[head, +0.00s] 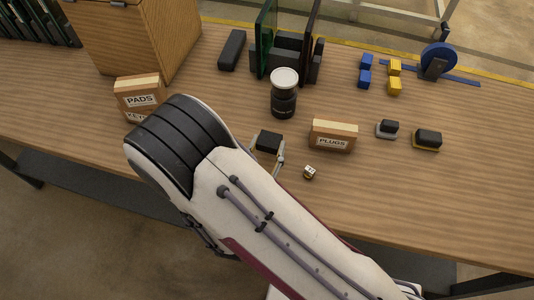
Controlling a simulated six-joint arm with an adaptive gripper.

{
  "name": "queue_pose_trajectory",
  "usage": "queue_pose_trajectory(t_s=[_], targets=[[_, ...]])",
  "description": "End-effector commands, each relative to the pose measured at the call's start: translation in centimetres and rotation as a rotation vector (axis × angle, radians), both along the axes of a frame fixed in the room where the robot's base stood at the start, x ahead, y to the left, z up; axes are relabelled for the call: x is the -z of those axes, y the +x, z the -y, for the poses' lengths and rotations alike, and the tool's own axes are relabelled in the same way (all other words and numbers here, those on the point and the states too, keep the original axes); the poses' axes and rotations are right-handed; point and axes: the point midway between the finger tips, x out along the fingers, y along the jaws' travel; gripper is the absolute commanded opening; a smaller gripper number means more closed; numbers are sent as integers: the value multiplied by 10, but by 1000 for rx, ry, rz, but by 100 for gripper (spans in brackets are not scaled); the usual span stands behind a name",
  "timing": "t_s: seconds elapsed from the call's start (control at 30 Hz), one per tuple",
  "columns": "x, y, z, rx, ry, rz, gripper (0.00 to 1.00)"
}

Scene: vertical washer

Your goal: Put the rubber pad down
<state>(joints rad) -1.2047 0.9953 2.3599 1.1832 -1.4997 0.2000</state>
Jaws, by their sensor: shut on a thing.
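My gripper (277,153) is mostly hidden behind my white arm near the middle of the table. It is shut on a small black block (268,140), which looks like the rubber pad. The pad's top shows just past the arm's edge; its underside is hidden, so I cannot tell whether it touches the table. An open-topped wooden box labelled PADS (140,96) stands at the left, by a second label partly hidden by my arm.
A wooden PLUGS box (333,137) and a small die-like cube (309,172) are right of the gripper. A black jar with a white lid (284,95) stands behind. The right front of the table is clear.

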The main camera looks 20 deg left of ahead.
Motion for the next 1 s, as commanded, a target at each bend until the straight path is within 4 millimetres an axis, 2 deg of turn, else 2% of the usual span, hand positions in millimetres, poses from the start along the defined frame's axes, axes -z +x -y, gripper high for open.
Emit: queue_pose_trajectory(t_s=[0.5,1.0], targets=[[34,0,0,0,-2,0,19],[38,0,0,0,0,0,19]])
